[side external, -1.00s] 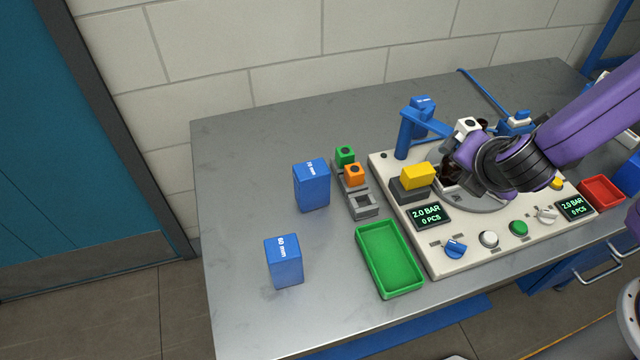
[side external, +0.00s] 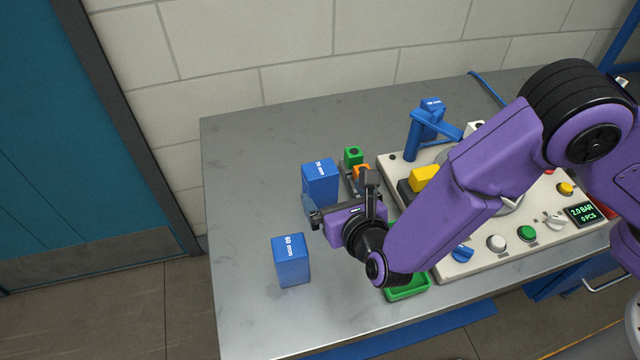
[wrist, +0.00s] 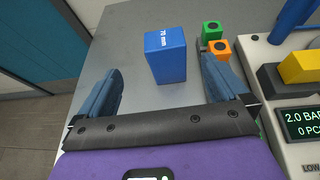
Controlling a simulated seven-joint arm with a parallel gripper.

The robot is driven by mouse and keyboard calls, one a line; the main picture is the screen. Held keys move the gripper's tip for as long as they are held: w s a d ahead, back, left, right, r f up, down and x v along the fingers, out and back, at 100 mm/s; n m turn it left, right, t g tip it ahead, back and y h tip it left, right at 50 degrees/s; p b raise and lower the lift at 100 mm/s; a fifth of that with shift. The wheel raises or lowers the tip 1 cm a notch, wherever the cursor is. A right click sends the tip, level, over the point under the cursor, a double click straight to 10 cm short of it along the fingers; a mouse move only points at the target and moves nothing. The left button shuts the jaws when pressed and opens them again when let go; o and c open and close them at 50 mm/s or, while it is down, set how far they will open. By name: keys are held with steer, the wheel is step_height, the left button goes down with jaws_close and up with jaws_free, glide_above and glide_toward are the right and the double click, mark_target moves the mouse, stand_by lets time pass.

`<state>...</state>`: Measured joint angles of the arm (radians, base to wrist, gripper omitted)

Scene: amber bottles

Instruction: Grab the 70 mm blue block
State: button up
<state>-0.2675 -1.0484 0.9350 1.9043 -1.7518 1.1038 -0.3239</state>
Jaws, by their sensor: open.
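The blue block marked 70 mm (wrist: 166,56) stands upright on the metal table in the wrist view, ahead of my gripper (wrist: 170,90) and between the lines of its two fingers. It also shows in the side external view (side external: 320,180), just behind my gripper (side external: 340,200). My gripper is open with nothing between its fingers. In the side view it partly hides the lower part of the block, so I cannot tell the exact gap.
A second blue block, marked 60 mm (side external: 291,262), stands nearer the front. A green block (side external: 353,157) and an orange block (side external: 362,172) sit right of the 70 mm block. A green tray (side external: 408,291) and a control panel (side external: 465,262) lie under or beside my arm.

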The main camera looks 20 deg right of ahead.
mark_target(322, 173)
steer(key=x, duration=0.6)
steer(key=shift+w+f, duration=0.1)
steer(key=shift+w, duration=0.25)
steer(key=shift+d+x, duration=0.15)
steer(key=shift+x, duration=1.1)
steer(key=shift+d+x, duration=0.15)
steer(key=shift+x, duration=1.1)
steer(key=c, duration=1.2)
